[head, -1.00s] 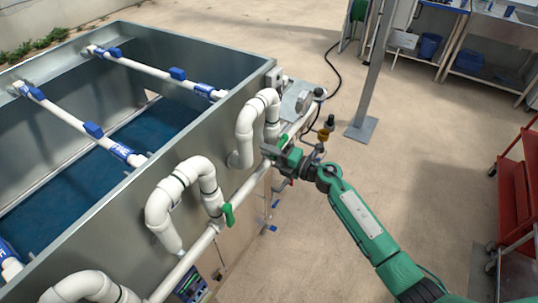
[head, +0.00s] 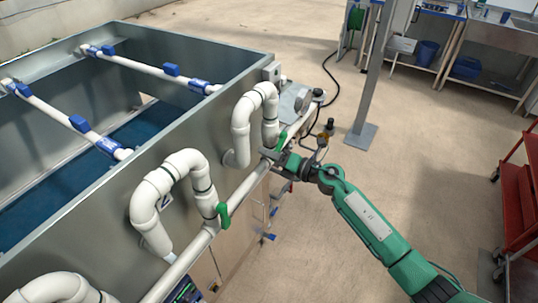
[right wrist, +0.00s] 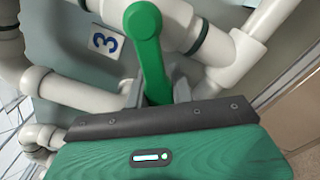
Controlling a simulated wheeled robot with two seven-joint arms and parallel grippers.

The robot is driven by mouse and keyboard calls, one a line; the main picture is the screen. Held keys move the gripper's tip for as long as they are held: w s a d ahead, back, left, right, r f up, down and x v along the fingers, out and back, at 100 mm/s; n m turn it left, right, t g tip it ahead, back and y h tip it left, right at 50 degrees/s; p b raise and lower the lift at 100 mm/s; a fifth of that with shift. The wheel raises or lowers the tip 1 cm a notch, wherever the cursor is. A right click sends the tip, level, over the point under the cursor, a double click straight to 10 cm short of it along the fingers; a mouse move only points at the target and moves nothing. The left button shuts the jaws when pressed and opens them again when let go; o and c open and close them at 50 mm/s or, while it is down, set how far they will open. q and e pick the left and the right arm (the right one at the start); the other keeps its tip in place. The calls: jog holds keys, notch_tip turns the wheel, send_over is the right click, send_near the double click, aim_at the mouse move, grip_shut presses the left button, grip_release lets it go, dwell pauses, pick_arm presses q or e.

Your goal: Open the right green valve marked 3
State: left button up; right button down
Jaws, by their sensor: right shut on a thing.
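The right green valve handle (head: 281,141) is on the white pipe along the tank's outer side, by the far bent pipe. In the right wrist view the green handle (right wrist: 147,45) runs down between my fingers, and a label with a 3 (right wrist: 105,41) is to its left. My right gripper (head: 271,156) is shut on this handle; its fingers also show in the right wrist view (right wrist: 158,90), one on each side of the handle. The handle's lower end is hidden by the gripper body. My left gripper is not in view.
Another green valve handle (head: 223,215) is nearer on the same white pipe (head: 240,193). Bent white pipes (head: 165,185) stand out from the metal tank (head: 110,200). A metal post (head: 368,85) and a red cart (head: 517,200) stand to the right, with clear floor between.

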jog(key=c, duration=1.2)
grip_release()
jog(key=b+v, duration=0.4)
jog(key=v, duration=1)
jog(key=shift+c, duration=0.5)
